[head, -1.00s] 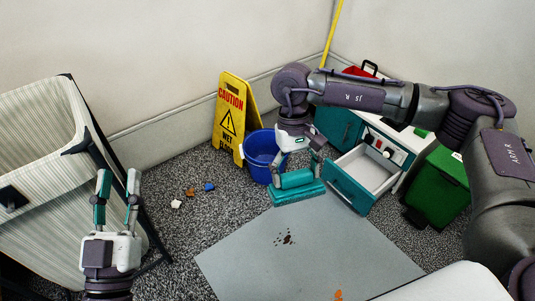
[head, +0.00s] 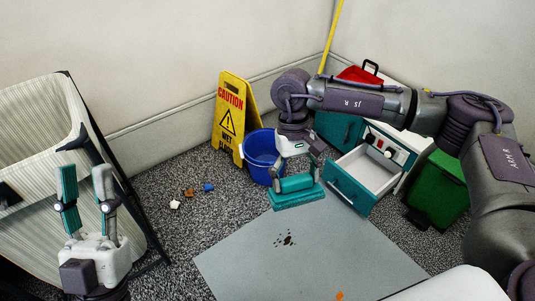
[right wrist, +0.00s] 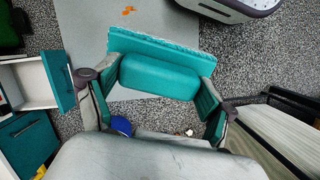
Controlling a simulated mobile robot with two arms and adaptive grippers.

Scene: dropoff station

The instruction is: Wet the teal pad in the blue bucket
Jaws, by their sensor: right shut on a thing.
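The teal pad (head: 297,193) is a block with a rounded grip on top. My right gripper (head: 297,182) is shut on it and holds it to the right of the blue bucket, over the mat's far edge. The pad also shows between the fingers in the right wrist view (right wrist: 160,75). The blue bucket (head: 262,150) stands on the floor beside the caution sign; its inside is mostly dark. A small blue bit of it shows in the right wrist view (right wrist: 121,126). My left gripper (head: 84,200) is open and empty in front of the laundry cart.
A yellow caution sign (head: 230,118) stands just left of the bucket. An open drawer (head: 352,186) juts out right of the pad. A grey mat (head: 320,255) bears dark spots. Small scraps (head: 189,192) lie on the carpet. A laundry cart (head: 40,130) is at left, a green bin (head: 438,188) at right.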

